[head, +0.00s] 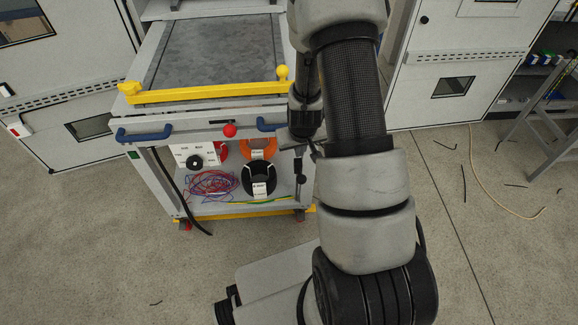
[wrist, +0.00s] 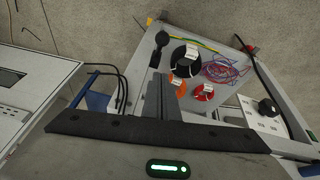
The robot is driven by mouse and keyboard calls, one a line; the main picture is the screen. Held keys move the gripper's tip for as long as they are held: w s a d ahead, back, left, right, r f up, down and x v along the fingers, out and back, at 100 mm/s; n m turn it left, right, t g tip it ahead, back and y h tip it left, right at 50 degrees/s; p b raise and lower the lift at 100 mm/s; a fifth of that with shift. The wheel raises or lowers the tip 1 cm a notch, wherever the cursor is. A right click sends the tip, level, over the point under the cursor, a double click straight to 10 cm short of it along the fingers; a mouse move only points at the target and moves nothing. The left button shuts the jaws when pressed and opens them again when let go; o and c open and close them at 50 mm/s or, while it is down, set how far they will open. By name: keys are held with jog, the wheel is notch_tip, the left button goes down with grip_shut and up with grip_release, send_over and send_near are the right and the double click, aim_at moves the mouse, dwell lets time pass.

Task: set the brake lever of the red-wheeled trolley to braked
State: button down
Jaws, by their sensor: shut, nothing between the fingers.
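The trolley (head: 172,112) stands ahead, with a grey deck, yellow front bar, blue handles and small red wheels (head: 186,225). On its right front post a black lever with a black knob (head: 301,179) hangs down. It looks like the brake lever, but I see no label to confirm it. In the wrist view the knob (wrist: 162,38) is beyond my fingers, slightly left. My gripper (head: 297,143) is shut and empty, above the lever at the trolley's right front corner. It also shows in the wrist view (wrist: 160,80). Contact with the lever cannot be told; my arm hides part of this corner.
The lower shelf holds cable spools (head: 259,178), coiled wires (head: 212,184) and a white box (head: 187,152). A red ball knob (head: 230,130) is on the trolley's front edge. Switchgear cabinets (head: 425,90) stand right and left. Cable scraps lie on the open floor.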

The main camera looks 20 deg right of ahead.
jog(key=f, duration=0.3)
jog(key=shift+s+d+f, duration=0.1)
jog(key=shift+s+f, duration=0.1)
jog(key=shift+f, duration=0.2)
jog(key=shift+f, duration=0.1)
jog(key=b+x, duration=0.3)
jog(key=x, duration=0.6)
jog(key=shift+d+f, duration=0.1)
jog(key=shift+f, duration=0.25)
jog(key=shift+f, duration=0.15)
